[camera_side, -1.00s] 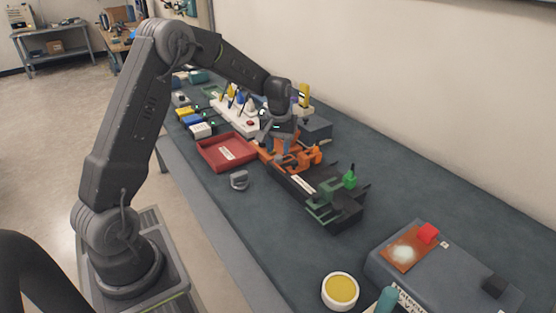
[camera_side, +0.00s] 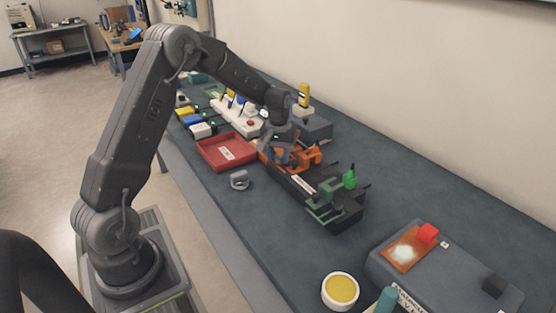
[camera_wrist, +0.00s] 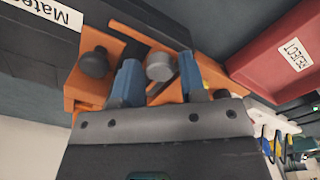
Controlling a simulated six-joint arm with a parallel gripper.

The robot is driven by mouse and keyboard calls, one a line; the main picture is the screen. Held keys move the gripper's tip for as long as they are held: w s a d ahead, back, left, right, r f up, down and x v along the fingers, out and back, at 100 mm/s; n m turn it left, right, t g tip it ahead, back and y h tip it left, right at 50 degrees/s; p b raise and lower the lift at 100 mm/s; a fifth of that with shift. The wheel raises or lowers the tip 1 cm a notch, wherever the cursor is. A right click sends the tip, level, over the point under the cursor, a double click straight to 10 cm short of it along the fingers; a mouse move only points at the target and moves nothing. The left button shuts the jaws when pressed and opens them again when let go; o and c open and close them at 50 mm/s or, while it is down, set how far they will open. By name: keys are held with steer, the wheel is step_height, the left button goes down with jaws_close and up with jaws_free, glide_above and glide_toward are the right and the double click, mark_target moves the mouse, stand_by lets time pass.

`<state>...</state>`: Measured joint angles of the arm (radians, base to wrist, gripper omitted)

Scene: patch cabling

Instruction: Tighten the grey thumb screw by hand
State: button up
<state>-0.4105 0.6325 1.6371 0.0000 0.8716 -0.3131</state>
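The grey thumb screw (camera_wrist: 160,66) shows in the wrist view as a light grey round knob on the orange fixture (camera_wrist: 85,93). My gripper (camera_wrist: 159,72) has its two blue fingers on either side of this knob, with a small gap visible on each side. It looks open, not closed on the knob. A darker knob (camera_wrist: 95,62) stands on the orange part to the left, outside the fingers. In the side view my gripper (camera_side: 277,153) is down at the orange fixture (camera_side: 307,157); the grey screw cannot be made out there.
A red tray (camera_side: 215,157) marked REJECT lies beside the fixture. A dark rail with a green clamp (camera_side: 322,206) extends toward the front. A grey clip-like part (camera_side: 239,180) lies on the bench. A yellow-filled dish (camera_side: 340,290) and grey box (camera_side: 455,270) are nearer.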

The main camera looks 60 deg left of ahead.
steer(key=shift+c, duration=0.3)
steer(key=c, duration=0.6)
steer(key=shift+o, duration=0.2)
steer(key=m, duration=0.5)
steer(key=m, duration=0.5)
steer(key=shift+m, duration=0.6)
steer(key=m, duration=0.3)
steer(key=shift+m, duration=0.4)
